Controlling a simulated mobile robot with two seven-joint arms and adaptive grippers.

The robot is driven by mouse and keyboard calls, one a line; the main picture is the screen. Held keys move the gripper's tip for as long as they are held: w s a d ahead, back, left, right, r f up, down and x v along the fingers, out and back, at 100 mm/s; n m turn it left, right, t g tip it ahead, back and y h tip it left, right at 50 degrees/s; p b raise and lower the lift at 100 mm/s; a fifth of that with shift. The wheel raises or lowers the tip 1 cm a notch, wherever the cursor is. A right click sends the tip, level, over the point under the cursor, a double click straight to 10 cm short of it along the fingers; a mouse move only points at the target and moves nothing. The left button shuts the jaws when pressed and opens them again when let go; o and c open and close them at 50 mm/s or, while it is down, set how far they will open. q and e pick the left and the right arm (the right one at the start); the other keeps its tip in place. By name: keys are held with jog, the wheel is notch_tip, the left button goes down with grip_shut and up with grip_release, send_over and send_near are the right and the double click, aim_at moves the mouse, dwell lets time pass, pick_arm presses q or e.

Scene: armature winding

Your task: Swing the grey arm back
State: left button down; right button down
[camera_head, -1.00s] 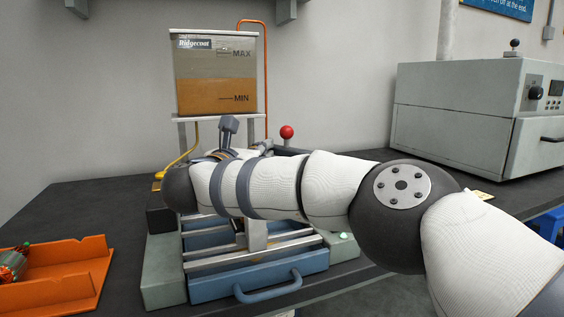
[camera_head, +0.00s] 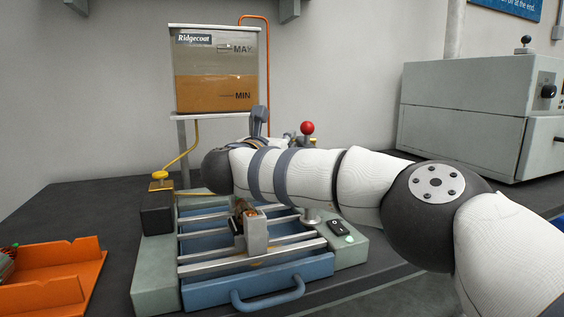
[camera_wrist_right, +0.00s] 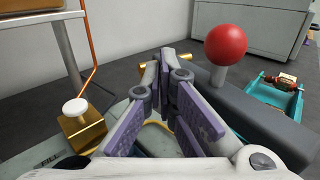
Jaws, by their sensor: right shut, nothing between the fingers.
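The grey arm (camera_wrist_right: 258,122) is a dark bar with a red ball knob (camera_wrist_right: 225,46) on a short stem, at the right of the right wrist view. The knob also shows in the head view (camera_head: 307,128), behind my right arm, which covers most of the bar. My right gripper (camera_wrist_right: 170,68) is shut and empty. Its purple-padded fingers lie just left of the bar; I cannot tell whether they touch it. In the head view the fingers are mostly hidden behind my own wrist. My left gripper is not in view.
A Ridgecoat tank (camera_head: 216,75) stands behind the machine base (camera_head: 158,280). A small post (camera_head: 256,235) with a copper-coloured part stands on its rails. An orange tray (camera_head: 60,262) is at left, a grey oven (camera_head: 465,120) at right. A teal tray (camera_wrist_right: 285,100) holds a part.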

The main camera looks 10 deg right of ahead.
jog(key=shift+w+d, duration=0.1)
jog(key=shift+d, duration=0.2)
dwell(0.6)
